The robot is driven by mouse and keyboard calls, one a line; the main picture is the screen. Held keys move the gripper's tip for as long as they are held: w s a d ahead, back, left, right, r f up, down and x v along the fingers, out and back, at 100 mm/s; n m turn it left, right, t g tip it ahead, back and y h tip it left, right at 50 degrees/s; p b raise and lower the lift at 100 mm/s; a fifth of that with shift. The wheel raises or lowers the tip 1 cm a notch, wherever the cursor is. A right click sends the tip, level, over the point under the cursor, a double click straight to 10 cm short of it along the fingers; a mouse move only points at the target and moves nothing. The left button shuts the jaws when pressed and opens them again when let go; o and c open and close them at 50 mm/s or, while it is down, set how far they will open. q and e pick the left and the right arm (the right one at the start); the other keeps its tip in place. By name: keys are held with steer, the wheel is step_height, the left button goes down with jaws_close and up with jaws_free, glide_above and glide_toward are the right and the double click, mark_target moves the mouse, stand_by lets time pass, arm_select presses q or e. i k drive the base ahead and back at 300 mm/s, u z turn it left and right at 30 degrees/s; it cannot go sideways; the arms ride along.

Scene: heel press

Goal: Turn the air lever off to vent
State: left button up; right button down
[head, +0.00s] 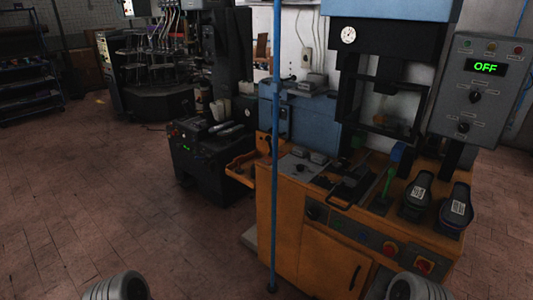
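I cannot tell for sure which part is the air lever. A blue vertical pipe (274,200) stands in front of the orange press cabinet (320,247), with a small fitting (282,84) at its upper part. A green upright handle (388,184) with a blue block (398,152) near its top stands on the cabinet top. A grey control box (480,85) at the right shows a green "OFF" display (486,67) above two dark knobs. Neither gripper is in view; only grey rounded parts of my arms show at the bottom edge.
Two black shoe-like forms with white labels (418,193) stand on the cabinet's right side. The tiled floor (110,210) at left is clear.

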mark_target(268, 138)
steer(key=u, duration=0.35)
steer(key=i, duration=1.35)
steer(key=z, duration=0.45)
